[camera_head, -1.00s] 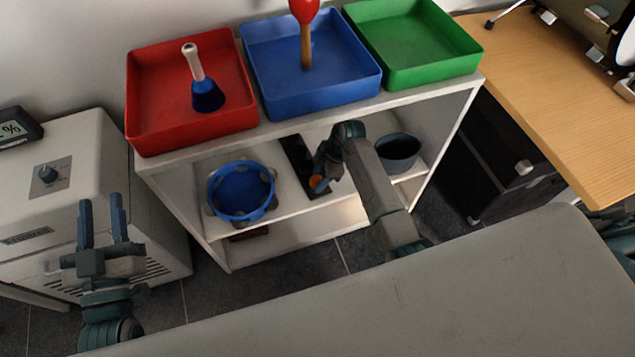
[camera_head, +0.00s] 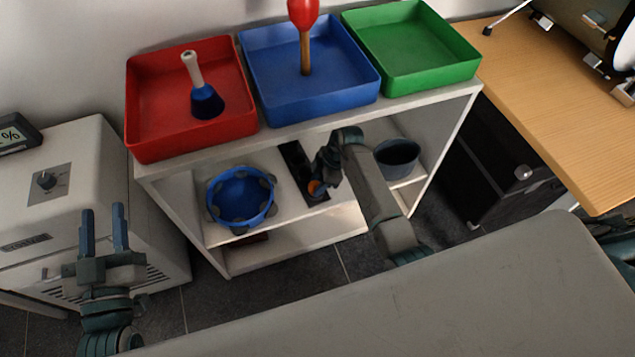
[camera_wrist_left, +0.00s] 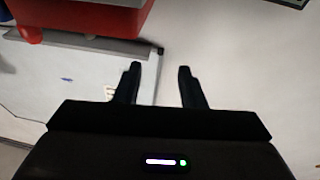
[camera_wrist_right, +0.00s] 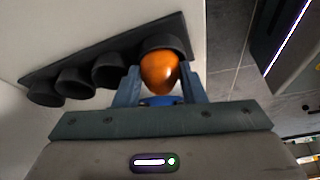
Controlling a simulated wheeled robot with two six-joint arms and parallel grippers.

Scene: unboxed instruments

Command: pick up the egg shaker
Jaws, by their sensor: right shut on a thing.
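The orange egg shaker (camera_wrist_right: 159,72) is between the fingertips of my right gripper (camera_wrist_right: 162,88) in the right wrist view. The gripper is shut on it, beside the end cup of a dark holder (camera_wrist_right: 74,76) with several round cups. In the head view a bit of the orange egg shaker (camera_head: 314,187) shows below my right gripper (camera_head: 320,182), over the holder (camera_head: 296,160) on the middle shelf. My left gripper (camera_head: 104,232) is open and empty at the lower left; its two spread fingers also show in the left wrist view (camera_wrist_left: 157,85).
The white shelf unit (camera_head: 290,122) carries a red tray (camera_head: 150,95) with a handbell, a blue tray (camera_head: 268,62) with a maraca, and an empty green tray (camera_head: 412,50). A blue tambourine (camera_head: 240,197) and a dark bowl (camera_head: 398,155) flank the holder on the middle shelf.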

